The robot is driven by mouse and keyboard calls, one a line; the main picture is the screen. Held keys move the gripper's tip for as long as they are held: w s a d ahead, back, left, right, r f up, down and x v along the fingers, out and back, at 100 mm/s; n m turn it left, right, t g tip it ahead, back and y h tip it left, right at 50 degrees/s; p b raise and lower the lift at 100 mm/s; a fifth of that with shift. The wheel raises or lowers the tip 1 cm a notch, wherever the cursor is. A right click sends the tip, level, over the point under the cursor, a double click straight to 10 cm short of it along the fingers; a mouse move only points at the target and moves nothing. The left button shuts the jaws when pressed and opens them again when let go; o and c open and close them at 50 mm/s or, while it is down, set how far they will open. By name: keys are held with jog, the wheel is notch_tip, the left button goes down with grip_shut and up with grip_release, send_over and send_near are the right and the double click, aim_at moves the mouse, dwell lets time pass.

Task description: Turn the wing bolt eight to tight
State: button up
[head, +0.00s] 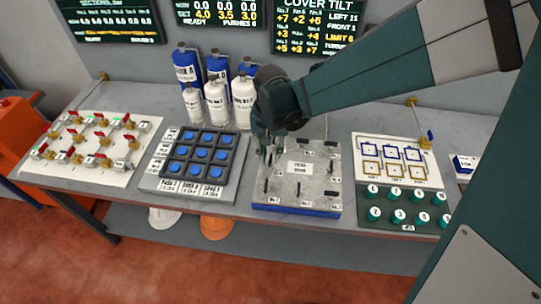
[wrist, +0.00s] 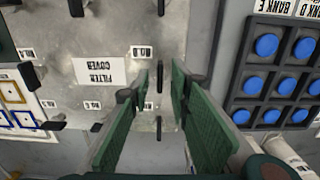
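The filter cover (head: 298,203) is a grey plate on a blue base, carrying several black wing bolts and a white name label; it also shows in the wrist view (wrist: 85,105). My gripper (head: 267,150) is over the plate's far left part, pointing down. In the wrist view its green fingers (wrist: 159,82) are apart, with a gap between the tips. A narrow black wing bolt (wrist: 159,76) shows in that gap, below a small number label (wrist: 143,52). I cannot read which number it is, nor tell whether a finger touches it. Another dark upright piece (wrist: 159,128) shows between the fingers.
A blue-button panel (head: 197,154) stands left of the cover, with white and blue bottles (head: 215,100) behind. A valve board (head: 90,145) is at the far left. A board of square frames and green knobs (head: 400,180) is at the right. Screens hang on the wall.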

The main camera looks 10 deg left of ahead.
aim_at(271, 158)
notch_tip(271, 158, up, 12)
jog(key=shift+f, duration=0.25)
dwell(0.4)
dwell(0.5)
jog(key=s+d+r+t, duration=0.2)
jog(key=s+d, duration=0.2)
jog(key=d, duration=0.6)
jog(key=s+d+r+t, duration=0.2)
jog(key=s+d, duration=0.3)
jog(key=d, duration=0.5)
jog(key=s+d+r+t, duration=0.2)
jog(key=s+d, duration=0.3)
jog(key=d, duration=0.5)
jog(key=shift+d+t, duration=0.25)
jog(key=shift+t, duration=0.35)
jog(key=shift+r, duration=0.2)
dwell(2.2)
